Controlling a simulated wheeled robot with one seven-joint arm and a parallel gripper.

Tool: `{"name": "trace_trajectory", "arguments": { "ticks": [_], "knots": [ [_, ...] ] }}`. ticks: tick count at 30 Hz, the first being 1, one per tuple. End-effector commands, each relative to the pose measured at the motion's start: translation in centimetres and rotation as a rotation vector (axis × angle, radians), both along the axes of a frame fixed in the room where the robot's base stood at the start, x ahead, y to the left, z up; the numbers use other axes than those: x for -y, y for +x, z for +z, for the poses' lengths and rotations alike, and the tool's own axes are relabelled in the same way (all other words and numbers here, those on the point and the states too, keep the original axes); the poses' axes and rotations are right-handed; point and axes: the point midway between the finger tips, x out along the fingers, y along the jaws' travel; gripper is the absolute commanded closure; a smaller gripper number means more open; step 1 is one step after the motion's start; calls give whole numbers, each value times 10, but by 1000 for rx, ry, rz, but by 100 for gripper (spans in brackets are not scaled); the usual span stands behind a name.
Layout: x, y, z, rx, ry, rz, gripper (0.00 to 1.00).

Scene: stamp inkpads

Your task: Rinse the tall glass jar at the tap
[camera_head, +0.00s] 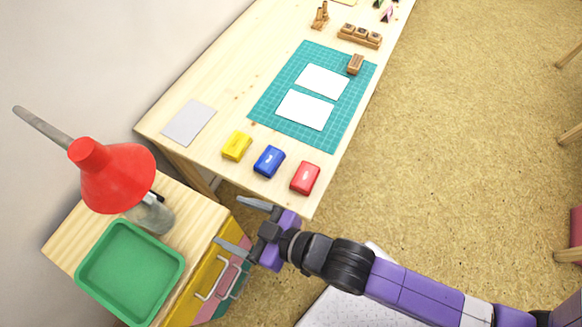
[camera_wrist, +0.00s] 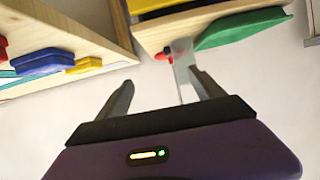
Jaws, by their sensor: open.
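A clear grey glass jar (camera_head: 158,218) stands on the small wooden cabinet in the head view, partly hidden by a red lamp shade. A dark stick-like thing shows at its top. My gripper (camera_head: 243,225) is open and empty, to the right of the jar and apart from it, near the cabinet's front right edge. The wrist view shows both fingers of my gripper (camera_wrist: 161,80) spread with nothing between them. A grey, see-through shape shows beyond the fingers there; I cannot tell whether it is the jar. No tap is in view.
The red lamp (camera_head: 115,175) overhangs the cabinet (camera_head: 75,232). A green tray (camera_head: 178,268) sits at the cabinet's front. The table (camera_head: 220,105) holds yellow (camera_head: 236,146), blue (camera_head: 269,161) and red (camera_head: 305,178) inkpads near its close end. Open floor lies right.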

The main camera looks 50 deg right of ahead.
Motion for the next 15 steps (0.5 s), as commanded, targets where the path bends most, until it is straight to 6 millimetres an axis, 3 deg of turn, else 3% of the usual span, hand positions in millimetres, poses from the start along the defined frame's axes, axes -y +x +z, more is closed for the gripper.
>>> {"name": "trace_trajectory", "arguments": {
  "ticks": [1,6,12,15],
  "knots": [
    [20,-21,0,-3,2,-35,22],
    [68,-79,22,25,10,-137,22],
    [108,-139,62,58,5,-243,22],
    [120,-159,82,74,1,-281,22]
  ]
}}
